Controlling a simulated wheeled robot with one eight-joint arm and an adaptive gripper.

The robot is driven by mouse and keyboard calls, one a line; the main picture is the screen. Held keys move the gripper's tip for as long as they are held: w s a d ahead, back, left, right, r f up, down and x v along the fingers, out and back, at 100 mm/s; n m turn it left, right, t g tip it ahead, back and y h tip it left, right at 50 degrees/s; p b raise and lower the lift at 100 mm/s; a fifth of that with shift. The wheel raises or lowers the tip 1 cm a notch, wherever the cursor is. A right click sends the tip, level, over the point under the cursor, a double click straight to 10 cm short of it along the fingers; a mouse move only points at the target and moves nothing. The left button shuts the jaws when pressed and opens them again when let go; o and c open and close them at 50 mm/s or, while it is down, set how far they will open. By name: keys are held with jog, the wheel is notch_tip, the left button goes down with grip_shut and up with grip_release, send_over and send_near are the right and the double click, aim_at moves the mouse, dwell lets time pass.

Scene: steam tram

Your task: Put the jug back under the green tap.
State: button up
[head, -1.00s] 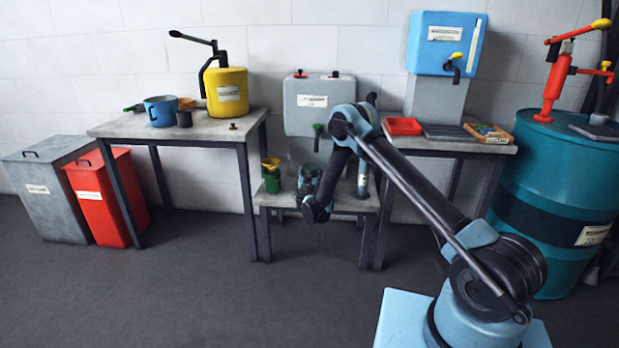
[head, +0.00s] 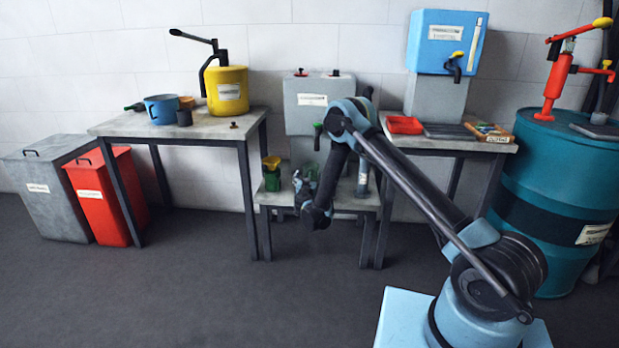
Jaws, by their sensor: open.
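The green tap (head: 318,129) is on the front of a grey tank (head: 304,102) above the low middle bench. A blue jug-like vessel with a side handle (head: 160,109) stands upright on the left table, well away from the tap. My gripper (head: 303,182) is over the low bench, below and slightly left of the tap, with its fingers apart. Something greyish shows just behind the fingers; I cannot tell what it is or whether they touch it. My arm hides the space right of the tap and part of the bench.
A green can with a yellow top (head: 271,174) stands on the low bench (head: 340,204), close left of my gripper. A clear cylinder (head: 363,180) stands at its right. The floor ahead is clear.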

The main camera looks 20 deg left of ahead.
jog(key=v, duration=0.7)
jog(key=shift+d+r, duration=0.1)
jog(key=shift+r, duration=0.05)
